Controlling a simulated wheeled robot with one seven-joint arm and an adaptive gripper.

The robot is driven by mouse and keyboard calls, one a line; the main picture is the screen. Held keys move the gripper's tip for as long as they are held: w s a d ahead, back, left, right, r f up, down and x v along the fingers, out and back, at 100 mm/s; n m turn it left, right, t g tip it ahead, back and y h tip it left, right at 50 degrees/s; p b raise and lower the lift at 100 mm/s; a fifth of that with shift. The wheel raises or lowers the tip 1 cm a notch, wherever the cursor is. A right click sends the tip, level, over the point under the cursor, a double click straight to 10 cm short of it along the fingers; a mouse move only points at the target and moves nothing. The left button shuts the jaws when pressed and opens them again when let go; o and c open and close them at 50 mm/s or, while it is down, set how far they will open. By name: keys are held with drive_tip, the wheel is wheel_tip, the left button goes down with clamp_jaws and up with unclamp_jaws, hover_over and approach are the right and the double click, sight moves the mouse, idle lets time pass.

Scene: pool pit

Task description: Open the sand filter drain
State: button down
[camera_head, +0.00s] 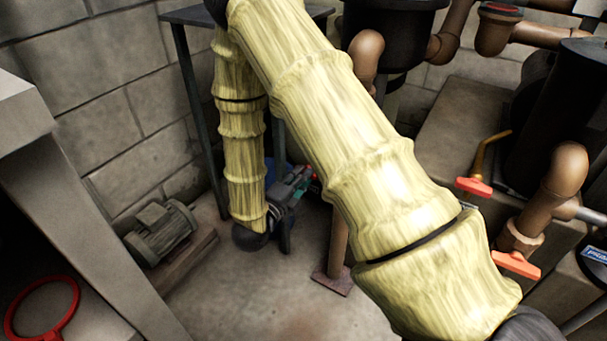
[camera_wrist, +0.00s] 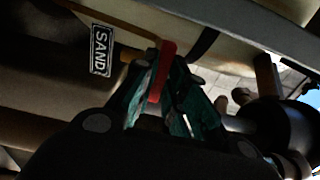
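In the wrist view, a red valve handle (camera_wrist: 162,72) lies between the two teal fingers of my gripper (camera_wrist: 168,70). The fingers slant in towards each other and appear closed on the handle. A dark label reading "SAND" (camera_wrist: 101,50) is just left of it, next to a tan pipe. In the head view, my gripper (camera_head: 303,178) is low behind my yellow-sleeved arm. A small bit of red (camera_head: 313,172) shows at its tip. The rest of that handle and its valve are hidden by my arm.
Orange-red valve handles (camera_head: 474,187) and (camera_head: 516,265) sit on the pipes at right. A grey motor (camera_head: 162,235) is on the floor at left. A red ring (camera_head: 42,309) is at lower left.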

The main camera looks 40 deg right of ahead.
drive_tip(key=shift+r, duration=0.1)
idle(0.3)
drive_tip(key=shift+n+p, duration=7.6)
drive_tip(key=shift+n, duration=1.7)
drive_tip(key=c, duration=1.4)
unclamp_jaws()
drive_tip(key=shift+o, duration=0.2)
drive_tip(key=shift+a, duration=0.1)
drive_tip(key=p+v, duration=0.1)
drive_tip(key=v, duration=0.6)
drive_tip(key=shift+p, duration=0.4)
